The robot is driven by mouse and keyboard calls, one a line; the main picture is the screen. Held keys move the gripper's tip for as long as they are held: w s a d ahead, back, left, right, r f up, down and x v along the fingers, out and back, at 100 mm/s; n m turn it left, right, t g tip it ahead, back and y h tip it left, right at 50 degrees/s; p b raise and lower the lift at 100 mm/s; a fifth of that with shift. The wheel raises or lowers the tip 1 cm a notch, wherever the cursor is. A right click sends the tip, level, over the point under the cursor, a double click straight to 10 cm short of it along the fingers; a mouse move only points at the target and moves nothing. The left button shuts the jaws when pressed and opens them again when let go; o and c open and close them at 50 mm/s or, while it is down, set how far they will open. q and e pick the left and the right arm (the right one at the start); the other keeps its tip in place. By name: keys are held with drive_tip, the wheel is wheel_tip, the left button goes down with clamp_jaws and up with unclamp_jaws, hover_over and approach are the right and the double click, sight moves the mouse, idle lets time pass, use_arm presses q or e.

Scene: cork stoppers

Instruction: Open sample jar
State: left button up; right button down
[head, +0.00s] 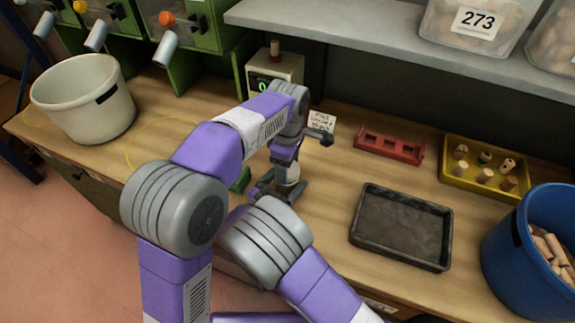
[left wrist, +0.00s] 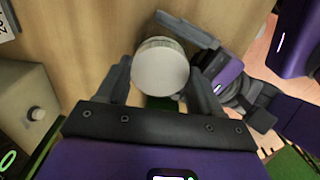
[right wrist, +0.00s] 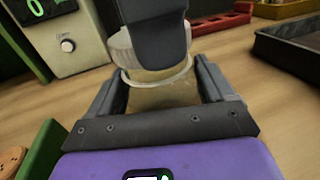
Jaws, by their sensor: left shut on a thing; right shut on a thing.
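The sample jar (right wrist: 160,92) has a clear rim and tan contents. It stands between the fingers of my right gripper (right wrist: 156,82), which is shut on its body. Its round white lid (left wrist: 160,67) is held between the fingers of my left gripper (left wrist: 161,80), which comes from above. In the right wrist view the lid (right wrist: 123,45) is at the jar's top, partly hidden by a left finger; I cannot tell whether it is clear of the rim. In the head view the jar (head: 291,174) is small and partly hidden by my arms.
A dark tray (head: 400,260) and a red rack (head: 389,148) lie to the right on the wooden bench. Beyond are a yellow tray (head: 450,186) of stoppers and a blue bin (head: 510,262). A white bucket (head: 62,80) stands left. A device with a display (head: 290,68) stands behind.

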use_arm(q)
drive_tip(key=shift+r, duration=0.75)
drive_tip(key=shift+r, duration=2)
use_arm(e)
unclamp_jaws()
